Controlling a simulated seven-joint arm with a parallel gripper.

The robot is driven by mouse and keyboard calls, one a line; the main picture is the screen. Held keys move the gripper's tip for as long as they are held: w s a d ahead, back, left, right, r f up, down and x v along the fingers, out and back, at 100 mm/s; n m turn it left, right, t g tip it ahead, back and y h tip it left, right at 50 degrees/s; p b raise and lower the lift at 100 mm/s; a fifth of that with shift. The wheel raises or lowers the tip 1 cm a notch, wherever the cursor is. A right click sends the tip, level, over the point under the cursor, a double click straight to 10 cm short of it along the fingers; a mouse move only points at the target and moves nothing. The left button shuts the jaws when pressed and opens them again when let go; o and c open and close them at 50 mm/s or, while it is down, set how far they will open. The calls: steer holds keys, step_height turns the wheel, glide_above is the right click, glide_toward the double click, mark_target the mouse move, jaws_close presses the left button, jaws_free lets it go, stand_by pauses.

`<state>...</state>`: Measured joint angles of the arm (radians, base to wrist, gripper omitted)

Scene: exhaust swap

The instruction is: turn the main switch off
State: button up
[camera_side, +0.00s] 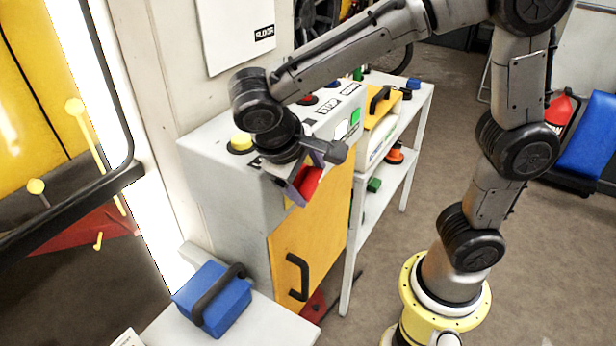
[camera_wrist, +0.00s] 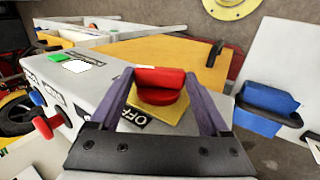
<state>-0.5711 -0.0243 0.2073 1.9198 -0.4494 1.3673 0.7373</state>
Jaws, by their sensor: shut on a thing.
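The main switch has a red knob (camera_wrist: 159,80) on a yellow square plate (camera_wrist: 172,114), with an "OFF" label (camera_wrist: 135,116) beside it in the wrist view. The knob's bar lies crosswise between the fingers. My gripper (camera_wrist: 158,76) has its two purple fingers on either side of the knob and is shut on it. In the side view my gripper (camera_side: 309,176) is at the front edge of the grey control cabinet (camera_side: 215,150), and part of the red knob (camera_side: 308,181) shows there. The yellow plate is mostly hidden in the side view.
The cabinet has a yellow door (camera_side: 318,225) with a black handle (camera_side: 297,277). Green (camera_side: 355,116) and yellow (camera_side: 241,141) buttons sit on its top. A blue case (camera_side: 213,298) stands on a white surface at the front left. A white shelf unit (camera_side: 415,100) stands behind.

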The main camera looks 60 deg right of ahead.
steer(key=shift+r, duration=0.1)
steer(key=o, duration=1.2)
steer(key=v, duration=1.4)
